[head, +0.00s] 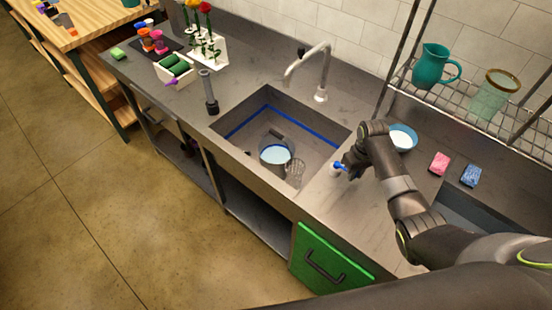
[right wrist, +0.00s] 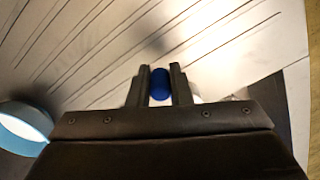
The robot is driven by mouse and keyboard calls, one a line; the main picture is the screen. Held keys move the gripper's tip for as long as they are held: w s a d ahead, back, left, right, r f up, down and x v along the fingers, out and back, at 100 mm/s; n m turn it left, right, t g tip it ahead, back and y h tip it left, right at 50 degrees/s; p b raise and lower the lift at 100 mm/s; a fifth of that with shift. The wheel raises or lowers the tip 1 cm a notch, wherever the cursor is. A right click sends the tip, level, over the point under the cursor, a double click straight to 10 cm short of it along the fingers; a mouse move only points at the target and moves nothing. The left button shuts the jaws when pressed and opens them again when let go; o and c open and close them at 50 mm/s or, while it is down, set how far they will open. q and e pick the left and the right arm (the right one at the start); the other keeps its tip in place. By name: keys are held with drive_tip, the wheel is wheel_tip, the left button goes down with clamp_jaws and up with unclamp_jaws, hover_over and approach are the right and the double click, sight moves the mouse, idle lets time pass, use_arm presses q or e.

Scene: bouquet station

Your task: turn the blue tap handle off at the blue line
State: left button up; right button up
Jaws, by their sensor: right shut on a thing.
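The blue tap handle (head: 340,165) sits on a small white fitting on the counter, just right of the sink basin. My right gripper (head: 345,168) is at it, and in the right wrist view the blue handle (right wrist: 160,84) is between the two fingers, which are shut on it. The arm hides part of the fitting, and I cannot make out a line beside the handle. The curved spout (head: 312,72) stands behind the sink. A bucket (head: 274,152) with pale blue contents stands in the basin. My left gripper is not in view.
A blue-rimmed bowl (head: 402,138) stands close behind my right wrist. A pink sponge (head: 439,163) and a blue sponge (head: 471,175) lie to the right. A teal pitcher (head: 433,68) and a glass jar (head: 492,97) stand on the wire rack. Drainboard grooves surround the handle.

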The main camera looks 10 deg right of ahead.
drive_tip(key=o, duration=0.5)
drive_tip(key=shift+w+d+r, duration=0.25)
drive_tip(key=shift+w, duration=0.05)
drive_tip(key=shift+o, duration=1.1)
drive_tip(key=shift+f, duration=0.2)
wheel_tip(320, 180, up, 2)
drive_tip(key=shift+s+a+r, duration=0.1)
drive_tip(key=shift+r, duration=2.6)
drive_tip(key=shift+s, duration=0.1)
